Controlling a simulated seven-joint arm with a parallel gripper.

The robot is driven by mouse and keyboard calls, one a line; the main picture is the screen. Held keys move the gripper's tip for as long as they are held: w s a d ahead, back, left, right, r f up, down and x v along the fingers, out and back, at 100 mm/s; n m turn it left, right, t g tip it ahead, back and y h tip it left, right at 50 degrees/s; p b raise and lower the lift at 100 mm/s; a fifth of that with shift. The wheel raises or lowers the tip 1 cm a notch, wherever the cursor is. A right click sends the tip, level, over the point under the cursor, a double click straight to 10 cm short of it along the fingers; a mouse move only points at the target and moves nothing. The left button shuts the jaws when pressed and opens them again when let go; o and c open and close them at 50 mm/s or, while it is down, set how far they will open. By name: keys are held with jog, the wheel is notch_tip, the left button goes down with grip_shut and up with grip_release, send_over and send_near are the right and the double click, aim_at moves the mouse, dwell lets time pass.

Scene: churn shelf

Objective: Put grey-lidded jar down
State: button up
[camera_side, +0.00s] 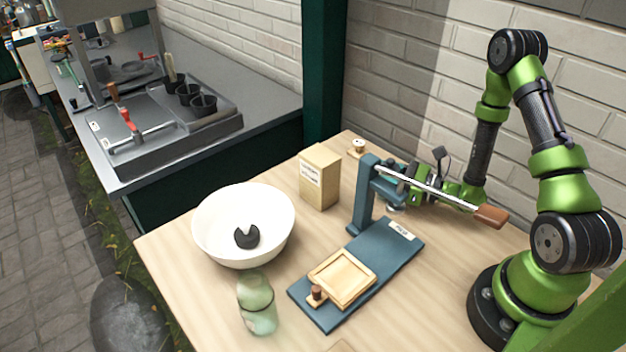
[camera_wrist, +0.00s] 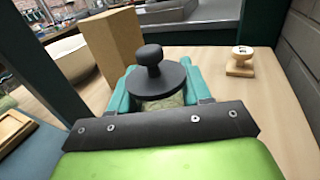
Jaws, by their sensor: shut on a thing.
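The grey-lidded jar (camera_wrist: 160,96) is between the teal fingers of my gripper (camera_wrist: 160,88) in the wrist view. Its dark grey round lid with a knob shows from above; most of its body is hidden by the lid and fingers. My gripper is shut on the jar. I cannot tell whether the jar's base touches the table.
The blue press (camera_side: 362,200) with its long lever stands close in front of my gripper. A tan box (camera_side: 320,178), a small wooden knobbed piece (camera_side: 357,148), a white bowl (camera_side: 215,240) holding a dark notched piece (camera_side: 247,239), and an open glass jar (camera_side: 257,305) stand around.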

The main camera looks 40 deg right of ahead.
jog(key=o, duration=1.1)
jog(key=shift+o, duration=0.2)
jog(key=shift+r, duration=0.1)
jog(key=v, duration=0.3)
jog(key=shift+d, duration=0.1)
jog(key=shift+r, duration=3.5)
